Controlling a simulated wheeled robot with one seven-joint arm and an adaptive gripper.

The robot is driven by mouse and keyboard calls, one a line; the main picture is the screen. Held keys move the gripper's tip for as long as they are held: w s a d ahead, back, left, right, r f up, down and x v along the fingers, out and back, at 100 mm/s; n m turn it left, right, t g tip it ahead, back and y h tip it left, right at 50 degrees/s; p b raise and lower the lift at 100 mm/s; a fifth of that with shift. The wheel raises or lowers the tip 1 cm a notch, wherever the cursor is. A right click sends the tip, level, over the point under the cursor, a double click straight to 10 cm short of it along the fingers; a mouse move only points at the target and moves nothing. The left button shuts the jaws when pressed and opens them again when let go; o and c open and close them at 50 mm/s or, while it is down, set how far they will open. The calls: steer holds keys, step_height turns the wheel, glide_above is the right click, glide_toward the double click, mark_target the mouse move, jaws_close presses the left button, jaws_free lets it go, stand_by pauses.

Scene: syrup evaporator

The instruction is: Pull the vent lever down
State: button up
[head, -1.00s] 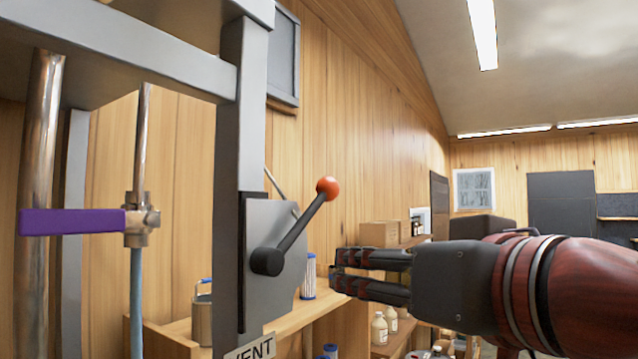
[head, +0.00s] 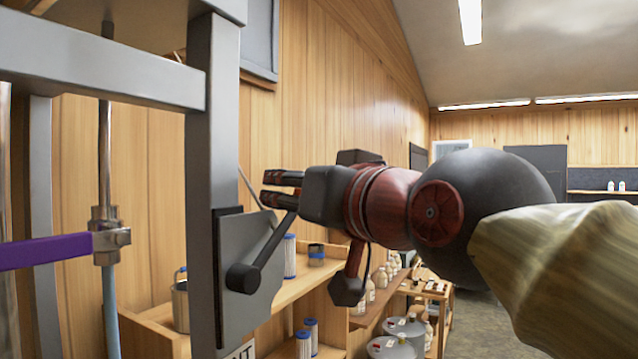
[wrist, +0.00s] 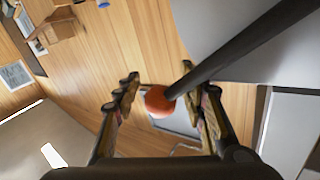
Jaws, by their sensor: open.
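The vent lever is a dark rod (head: 272,246) on a grey plate (head: 248,262) fixed to the frame post. It slants up and right from its dark pivot hub. Its orange ball knob is hidden behind my gripper in the head view. In the wrist view the orange knob (wrist: 159,101) lies between my fingers, closer to the right finger, with the rod (wrist: 235,52) running up and right. My gripper (head: 278,188) is open at the lever's upper end. I cannot tell whether a finger touches the knob.
The grey metal post (head: 212,140) stands just left of the lever plate. A purple-handled valve (head: 108,236) is farther left. Wooden shelves (head: 290,292) with filter cartridges and jugs are behind. Open floor (head: 480,320) shows at the right.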

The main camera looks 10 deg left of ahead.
steer(key=shift+w+a, duration=0.25)
steer(key=shift+w, duration=0.05)
steer(key=c, duration=0.3)
jaws_close()
stand_by(0.7)
